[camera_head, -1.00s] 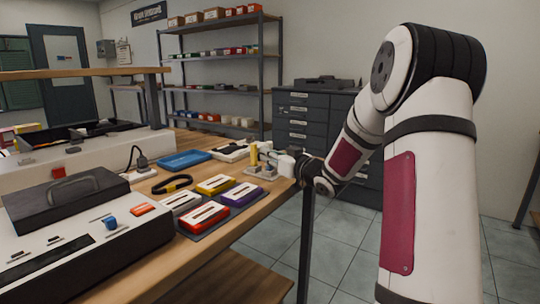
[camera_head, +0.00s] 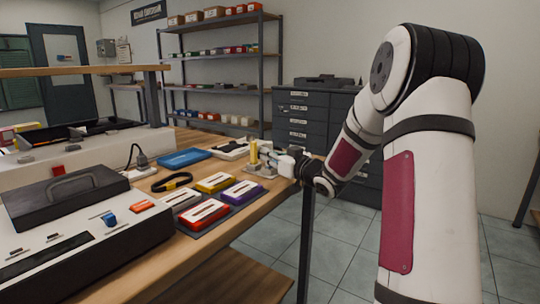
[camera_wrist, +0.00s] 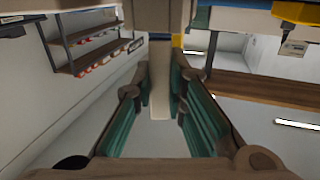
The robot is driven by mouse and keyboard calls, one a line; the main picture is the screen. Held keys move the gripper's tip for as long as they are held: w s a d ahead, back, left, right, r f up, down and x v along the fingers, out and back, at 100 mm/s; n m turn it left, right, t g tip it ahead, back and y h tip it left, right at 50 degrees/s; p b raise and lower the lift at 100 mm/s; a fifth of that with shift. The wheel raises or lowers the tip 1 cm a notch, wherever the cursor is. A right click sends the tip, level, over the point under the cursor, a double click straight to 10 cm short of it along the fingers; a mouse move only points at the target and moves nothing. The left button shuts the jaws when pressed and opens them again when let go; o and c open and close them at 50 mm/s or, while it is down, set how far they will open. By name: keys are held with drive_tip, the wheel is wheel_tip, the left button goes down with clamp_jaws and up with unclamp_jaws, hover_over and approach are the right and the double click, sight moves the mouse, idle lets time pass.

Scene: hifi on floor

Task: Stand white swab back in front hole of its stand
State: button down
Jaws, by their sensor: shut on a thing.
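My gripper (camera_head: 272,156) is at the stand near the table's right edge, small in the head view. In the wrist view its two teal-padded fingers (camera_wrist: 160,88) are closed in on a pale upright piece, which looks like the white swab (camera_wrist: 160,98). The grey stand (camera_head: 262,171) is partly covered by my gripper, and its front hole cannot be made out. A yellow upright piece (camera_head: 254,151) stands at the stand's left side; yellow also shows beside the fingers in the wrist view. Whether the swab's lower end touches the stand is hidden.
Red, purple, yellow and grey boxes lie on a dark mat (camera_head: 196,233) in front of the stand. A black strap (camera_head: 172,183), a blue tray (camera_head: 184,159) and a pale box (camera_head: 231,150) lie nearby. A large console (camera_head: 85,235) fills the left. The floor is right of the table edge.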

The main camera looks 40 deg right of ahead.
drive_tip(key=shift+f, duration=0.35)
idle(0.3)
drive_tip(key=c, duration=1.5)
unclamp_jaws()
drive_tip(key=shift+c, duration=0.2)
drive_tip(key=s, duration=1.1)
wheel_tip(320, 180, up, 6)
drive_tip(key=s+p, duration=0.1)
drive_tip(key=p, duration=0.4)
drive_tip(key=shift+d, duration=0.35)
